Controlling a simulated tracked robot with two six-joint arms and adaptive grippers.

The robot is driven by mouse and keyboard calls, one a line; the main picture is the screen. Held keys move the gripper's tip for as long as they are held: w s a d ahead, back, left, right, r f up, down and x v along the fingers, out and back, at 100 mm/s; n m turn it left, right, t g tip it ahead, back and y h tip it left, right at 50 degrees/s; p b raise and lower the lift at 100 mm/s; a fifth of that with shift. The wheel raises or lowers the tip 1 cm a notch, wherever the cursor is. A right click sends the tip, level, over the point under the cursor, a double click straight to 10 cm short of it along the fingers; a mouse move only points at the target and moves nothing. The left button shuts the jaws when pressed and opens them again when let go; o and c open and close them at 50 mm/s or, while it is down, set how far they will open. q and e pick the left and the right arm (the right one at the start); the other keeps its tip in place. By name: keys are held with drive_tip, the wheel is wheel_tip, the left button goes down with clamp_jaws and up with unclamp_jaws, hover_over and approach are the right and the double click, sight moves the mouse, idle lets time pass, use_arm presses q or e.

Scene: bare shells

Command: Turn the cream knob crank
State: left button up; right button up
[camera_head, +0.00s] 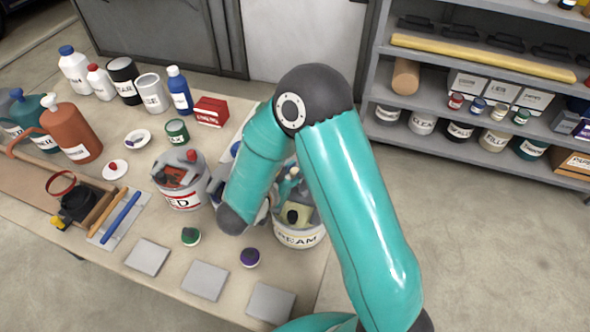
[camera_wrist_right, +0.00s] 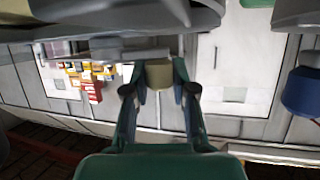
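The cream-labelled can (camera_head: 298,238) stands near the table's right edge, partly behind my right arm. A pale cream knob (camera_head: 299,213) shows low in its open top; the rest of the crank is hidden. My right gripper (camera_head: 290,180) reaches down into this can, mostly covered by my forearm. In the right wrist view, the cream knob (camera_wrist_right: 160,75) fills the space between the two fingertips of the right gripper (camera_wrist_right: 160,82), which look closed on its sides. My left gripper is in neither view.
A red-labelled can (camera_head: 181,196) stands to the left. Bottles, cans and a wooden tray crowd the left and back. A shelf (camera_head: 437,103) stands beyond; the floor between is clear.

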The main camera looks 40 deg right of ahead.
clamp_jaws()
drive_tip(key=shift+d+r+m+g+p, duration=0.15)
drive_tip(key=shift+d+m+g+p, duration=0.05)
drive_tip(key=shift+m+g+p, duration=0.4)
drive_tip(key=shift+d+m+g, duration=0.2)
drive_tip(key=shift+m+g, duration=0.3)
drive_tip(key=shift+g, duration=0.2)
drive_tip(key=o, duration=0.7)
unclamp_jaws()
drive_tip(key=shift+c, duration=0.2)
drive_tip(key=shift+a, duration=0.1)
drive_tip(key=v, duration=1.1)
drive_tip(key=shift+a, duration=0.5)
drive_tip(key=shift+s, duration=0.1)
